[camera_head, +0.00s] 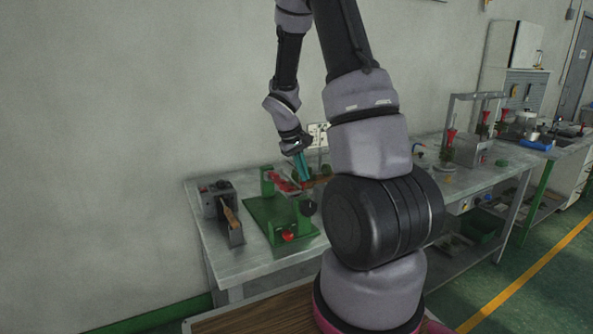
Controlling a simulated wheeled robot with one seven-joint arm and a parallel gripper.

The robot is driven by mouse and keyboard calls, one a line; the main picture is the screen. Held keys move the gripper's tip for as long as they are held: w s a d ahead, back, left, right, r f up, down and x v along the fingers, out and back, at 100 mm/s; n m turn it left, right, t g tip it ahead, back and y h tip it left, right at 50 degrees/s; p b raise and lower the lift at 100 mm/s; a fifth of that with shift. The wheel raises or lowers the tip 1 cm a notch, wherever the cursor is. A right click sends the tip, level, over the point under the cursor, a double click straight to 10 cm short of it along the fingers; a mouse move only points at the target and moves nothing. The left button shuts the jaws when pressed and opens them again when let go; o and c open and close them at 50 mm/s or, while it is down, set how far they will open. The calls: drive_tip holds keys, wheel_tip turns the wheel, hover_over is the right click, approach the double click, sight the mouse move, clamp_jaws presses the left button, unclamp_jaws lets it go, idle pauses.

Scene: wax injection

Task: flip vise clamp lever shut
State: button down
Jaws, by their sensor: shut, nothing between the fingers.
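A green vise (262,213) stands on the metal workbench, with a flat green base and upright green end pieces. A red knob (288,236) shows at its near end and a black knob (308,208) on its right side. Red parts (279,181) show at its far side. I cannot tell which part is the clamp lever or how it stands. My gripper (302,170) points down at the far right side of the vise, close to the red parts. Its teal fingers are shut and empty. I cannot tell whether they touch the vise.
A grey device with a brown handle (231,217) stands left of the vise on the workbench (231,262). My arm hides the bench's middle. Farther right are small machines with red funnels (451,136) and a blue item (536,145). A wall runs close behind the bench.

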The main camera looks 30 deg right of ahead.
sight(300, 191)
idle(0.4)
drive_tip(key=shift+a+r, duration=0.3)
drive_tip(key=shift+a, duration=0.4)
wheel_tip(300, 191, up, 13)
drive_tip(key=s+a+r+m+t+y, duration=0.2)
drive_tip(key=s+a+r, duration=0.4)
drive_tip(key=s, duration=0.4)
drive_tip(key=s+a+r+m+t+y, duration=0.2)
drive_tip(key=s+a+r+t, duration=0.3)
drive_tip(key=s, duration=0.5)
wheel_tip(300, 191, up, 3)
drive_tip(key=shift+a+f+m+y, duration=0.2)
drive_tip(key=shift+a+m+y, duration=0.1)
drive_tip(key=shift+a+y, duration=0.65)
drive_tip(key=shift+s+a, duration=0.1)
drive_tip(key=shift+a, duration=0.05)
